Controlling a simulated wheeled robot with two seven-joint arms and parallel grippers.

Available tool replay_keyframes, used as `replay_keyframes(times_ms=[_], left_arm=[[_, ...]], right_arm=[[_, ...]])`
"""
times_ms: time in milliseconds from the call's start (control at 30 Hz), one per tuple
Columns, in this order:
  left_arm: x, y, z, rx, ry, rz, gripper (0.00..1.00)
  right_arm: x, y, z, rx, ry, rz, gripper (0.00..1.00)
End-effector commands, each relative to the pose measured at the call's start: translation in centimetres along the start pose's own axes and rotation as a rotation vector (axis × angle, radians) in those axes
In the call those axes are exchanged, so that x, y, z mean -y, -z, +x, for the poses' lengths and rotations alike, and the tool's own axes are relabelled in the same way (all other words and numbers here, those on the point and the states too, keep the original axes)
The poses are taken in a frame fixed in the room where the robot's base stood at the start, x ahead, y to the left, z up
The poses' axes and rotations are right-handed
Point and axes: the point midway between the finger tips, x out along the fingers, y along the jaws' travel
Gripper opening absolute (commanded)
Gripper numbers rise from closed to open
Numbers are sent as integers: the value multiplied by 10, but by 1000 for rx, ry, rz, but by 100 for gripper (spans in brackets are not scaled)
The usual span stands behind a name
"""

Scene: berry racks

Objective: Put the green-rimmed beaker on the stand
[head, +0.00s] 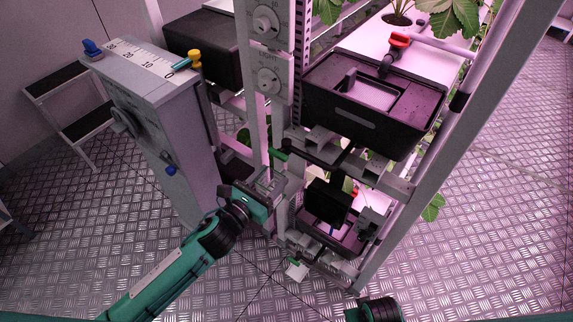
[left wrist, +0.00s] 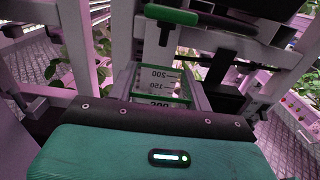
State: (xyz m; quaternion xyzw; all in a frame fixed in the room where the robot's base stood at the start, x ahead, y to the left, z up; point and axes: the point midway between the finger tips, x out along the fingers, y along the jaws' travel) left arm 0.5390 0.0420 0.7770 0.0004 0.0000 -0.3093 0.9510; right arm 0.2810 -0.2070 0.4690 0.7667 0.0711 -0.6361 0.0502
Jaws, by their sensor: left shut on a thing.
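My left gripper (head: 268,184) is low in front of the rack, left of its lower black box. It is shut on the green-rimmed beaker, a clear vessel with printed volume marks. The beaker (left wrist: 160,86) shows between the fingers in the left wrist view, with green edging and reversed-looking numbers. In the head view the beaker is small and mostly merged with the gripper. A green-handled tap (left wrist: 171,15) is just beyond and above it; it also shows in the head view (head: 278,154). I cannot clearly make out the stand.
Rack posts (head: 253,80) and rails stand close around the left gripper. A large black box (head: 372,105) is above right, a smaller black box (head: 327,203) below it. A grey cabinet (head: 150,110) with a scale stands left. A small white, green-edged item (head: 297,269) is low in front.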

Motion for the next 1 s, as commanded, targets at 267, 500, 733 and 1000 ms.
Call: replay_keyframes(times_ms=[267,500,733,1000], left_arm=[[0,0,34,0,0,0,25],[0,-1,72,1,0,-1,25],[1,16,72,-2,1,0,25],[1,17,71,-2,1,0,25]], right_arm=[[-1,-2,4,1,-1,-1,36],[-1,-2,6,-3,-1,-1,36],[-2,-3,5,8,-3,-2,36],[-1,0,4,1,-2,-2,36]])
